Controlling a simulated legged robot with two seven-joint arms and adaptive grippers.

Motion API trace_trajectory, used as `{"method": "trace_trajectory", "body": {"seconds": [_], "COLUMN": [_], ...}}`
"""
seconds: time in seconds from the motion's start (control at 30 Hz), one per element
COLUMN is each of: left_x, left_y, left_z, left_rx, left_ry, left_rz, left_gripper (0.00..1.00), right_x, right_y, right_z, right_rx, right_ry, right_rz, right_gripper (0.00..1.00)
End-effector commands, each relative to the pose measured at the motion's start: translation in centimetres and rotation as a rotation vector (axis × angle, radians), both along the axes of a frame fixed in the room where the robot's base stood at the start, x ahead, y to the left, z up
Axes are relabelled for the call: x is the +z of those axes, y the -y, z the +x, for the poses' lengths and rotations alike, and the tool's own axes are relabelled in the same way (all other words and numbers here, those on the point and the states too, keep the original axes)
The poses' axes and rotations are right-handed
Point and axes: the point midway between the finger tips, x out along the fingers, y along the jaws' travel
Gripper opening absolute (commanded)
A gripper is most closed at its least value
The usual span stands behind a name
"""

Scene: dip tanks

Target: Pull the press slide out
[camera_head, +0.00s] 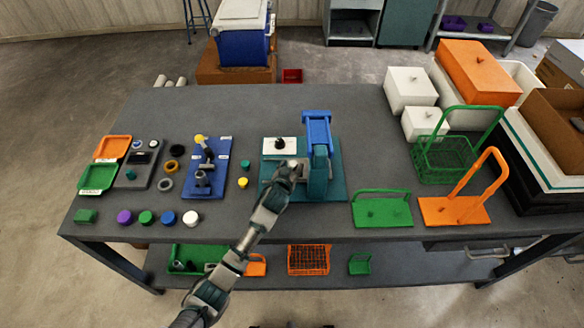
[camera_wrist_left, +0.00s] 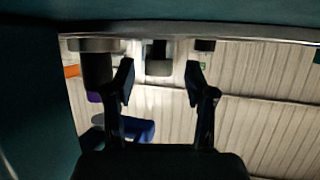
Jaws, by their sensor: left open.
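The press stands on the worktop, with a teal frame (camera_head: 319,172) on a teal base and a blue lever (camera_head: 317,117) on top. A light grey part that looks like the press slide shows at the left of the frame, mostly hidden by my left gripper (camera_head: 290,170). In the left wrist view, my left gripper (camera_wrist_left: 160,84) has its two fingers apart. A small dark block (camera_wrist_left: 158,57), perhaps the slide's handle, shows between and beyond the fingertips; I cannot tell whether they touch it. My right gripper is not in view.
A white plate with a black knob (camera_head: 280,146) lies behind my left gripper. A blue fixture board (camera_head: 215,183) and small coloured caps are to the left. A green holder (camera_head: 382,212) and an orange holder (camera_head: 455,212) stand to the right. The worktop behind the press is clear.

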Motion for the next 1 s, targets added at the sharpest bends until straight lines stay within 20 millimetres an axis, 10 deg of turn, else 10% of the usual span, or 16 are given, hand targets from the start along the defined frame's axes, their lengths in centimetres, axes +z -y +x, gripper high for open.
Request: {"method": "trace_trajectory", "body": {"seconds": [0.1, 0.33, 0.67, 1.0], "left_x": [0.0, 0.0, 0.2, 0.5], "left_y": [0.1, 0.2, -0.7, -8.9], "left_z": [0.0, 0.0, 0.0, 0.1], "left_rx": [0.0, 0.001, 0.001, 0.005], "left_ry": [0.0, 0.0, -0.002, -0.003], "left_rz": [0.002, 0.004, 0.004, 0.007], "left_gripper": [0.53, 0.0, 0.0, 0.0], "right_x": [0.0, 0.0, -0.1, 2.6], "right_y": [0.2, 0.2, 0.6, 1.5], "right_z": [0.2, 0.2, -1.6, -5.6], "right_rx": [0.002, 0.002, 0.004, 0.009], "right_ry": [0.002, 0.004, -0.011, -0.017], "right_rz": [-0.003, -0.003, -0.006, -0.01], "right_gripper": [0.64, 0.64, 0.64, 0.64]}}
